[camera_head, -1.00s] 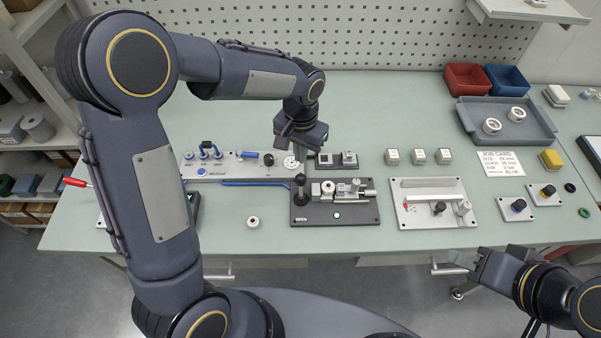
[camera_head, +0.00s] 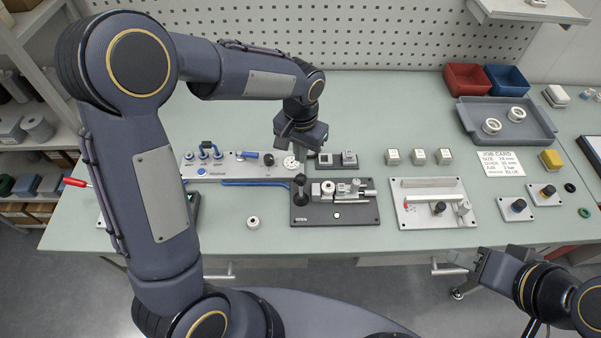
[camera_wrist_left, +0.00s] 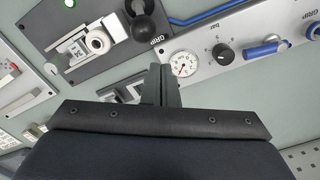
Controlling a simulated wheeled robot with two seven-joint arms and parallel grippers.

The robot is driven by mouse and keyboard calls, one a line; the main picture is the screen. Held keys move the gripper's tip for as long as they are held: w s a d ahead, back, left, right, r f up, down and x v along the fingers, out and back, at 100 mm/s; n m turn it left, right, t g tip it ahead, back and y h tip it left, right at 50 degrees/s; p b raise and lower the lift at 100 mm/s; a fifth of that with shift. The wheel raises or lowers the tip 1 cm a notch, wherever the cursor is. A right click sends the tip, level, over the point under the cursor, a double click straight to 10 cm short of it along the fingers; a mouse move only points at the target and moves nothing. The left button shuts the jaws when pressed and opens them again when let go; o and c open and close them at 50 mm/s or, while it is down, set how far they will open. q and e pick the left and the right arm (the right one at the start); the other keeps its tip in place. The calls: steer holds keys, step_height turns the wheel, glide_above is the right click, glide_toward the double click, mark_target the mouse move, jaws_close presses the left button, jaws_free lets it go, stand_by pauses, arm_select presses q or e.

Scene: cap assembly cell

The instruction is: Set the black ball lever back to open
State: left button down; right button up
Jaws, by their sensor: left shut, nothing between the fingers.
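The black ball lever (camera_head: 300,180) stands upright at the left end of the dark clamp fixture (camera_head: 360,214). In the left wrist view the ball (camera_wrist_left: 147,27) shows near the top, beside a grey clamp with a white ring (camera_wrist_left: 97,42). My left gripper (camera_wrist_left: 158,72) is shut and empty, apart from the ball. In the head view my left gripper (camera_head: 298,150) hangs behind the lever, near the dial gauge, its fingertips partly hidden. My right gripper (camera_head: 473,258) is off the table's front edge, away from the lever; its finger gap is unclear.
The grey panel with gauge (camera_head: 291,162), black knob (camera_head: 268,159) and blue valves lies left of the fixture. A white ring (camera_head: 253,222) lies in front. A plate with a red-tipped slide (camera_head: 433,222) is to the right.

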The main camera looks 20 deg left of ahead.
mark_target(301, 178)
arm_select(q)
steer(key=shift+f+b, duration=1.4)
steer(key=shift+f, duration=0.35)
steer(key=shift+s+d+r, duration=0.15)
steer(key=shift+s+d, duration=0.1)
steer(key=shift+s, duration=0.6)
steer(key=shift+s+d+r, duration=0.15)
steer(key=shift+s+d, duration=0.1)
steer(key=shift+s, duration=0.65)
steer(key=shift+s+d+r, duration=0.1)
steer(key=shift+s+d, duration=0.1)
steer(key=shift+s, duration=0.4)
steer(key=shift+w, duration=0.1)
